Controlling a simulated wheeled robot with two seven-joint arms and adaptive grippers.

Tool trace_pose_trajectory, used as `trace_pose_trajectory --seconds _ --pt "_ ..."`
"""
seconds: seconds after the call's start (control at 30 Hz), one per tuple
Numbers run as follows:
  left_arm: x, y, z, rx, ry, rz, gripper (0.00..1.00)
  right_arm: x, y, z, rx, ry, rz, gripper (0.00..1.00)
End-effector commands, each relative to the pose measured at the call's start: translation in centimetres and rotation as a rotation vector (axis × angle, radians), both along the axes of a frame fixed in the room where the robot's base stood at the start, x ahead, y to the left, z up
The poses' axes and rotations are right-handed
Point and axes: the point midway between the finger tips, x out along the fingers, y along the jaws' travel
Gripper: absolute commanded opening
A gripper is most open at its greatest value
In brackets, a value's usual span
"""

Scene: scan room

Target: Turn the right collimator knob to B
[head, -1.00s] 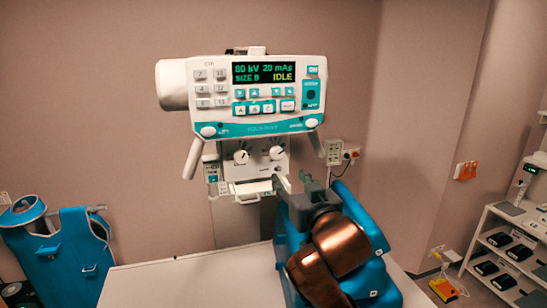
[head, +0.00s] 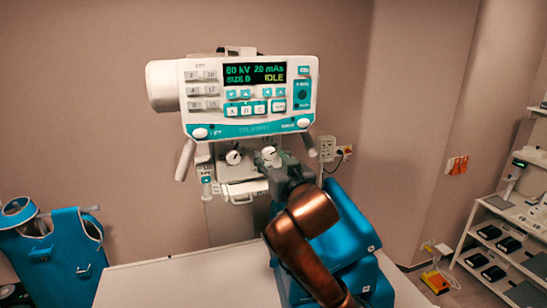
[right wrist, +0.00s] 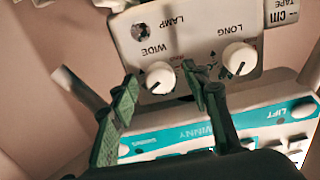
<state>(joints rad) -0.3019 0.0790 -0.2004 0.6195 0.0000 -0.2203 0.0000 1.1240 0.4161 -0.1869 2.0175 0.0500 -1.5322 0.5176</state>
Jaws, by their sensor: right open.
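The right collimator knob (head: 269,155) is white and round, on the pale collimator panel under the control head. In the right wrist view, which is upside down, it is the knob marked WIDE (right wrist: 160,77), with a dark pointer line. My right gripper (head: 274,166) is open at this knob. Its two dark green fingertips (right wrist: 165,80) stand on either side of the knob in the wrist view; contact cannot be told. The left knob (head: 234,157) shows as LONG in the wrist view (right wrist: 239,58), close beside one finger. My left gripper is not in view.
The white and teal control head (head: 248,98) hangs just above the knobs, its display lit. A white table (head: 180,283) lies below. A blue apron (head: 68,255) is at left, a shelf rack (head: 500,235) at right.

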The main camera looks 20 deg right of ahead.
Motion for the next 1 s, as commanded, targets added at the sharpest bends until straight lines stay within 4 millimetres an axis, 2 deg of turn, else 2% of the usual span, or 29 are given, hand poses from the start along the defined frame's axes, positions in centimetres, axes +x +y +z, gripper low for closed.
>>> trace_pose_trajectory --seconds 0.07,0.67,0.7,1.0 --pt "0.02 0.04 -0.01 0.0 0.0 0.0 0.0 -0.03 -0.06 -0.01 0.0 0.0 -0.001 0.44" --pt "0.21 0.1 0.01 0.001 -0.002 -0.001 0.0 -0.08 -0.11 0.0 0.0 0.0 -0.002 0.03" --pt "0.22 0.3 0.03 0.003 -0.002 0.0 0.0 -0.08 -0.63 -0.01 0.0 0.0 -0.003 0.02" --pt "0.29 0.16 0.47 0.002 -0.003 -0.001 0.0 -0.08 -0.22 0.13 -0.047 -0.002 -0.004 0.02"
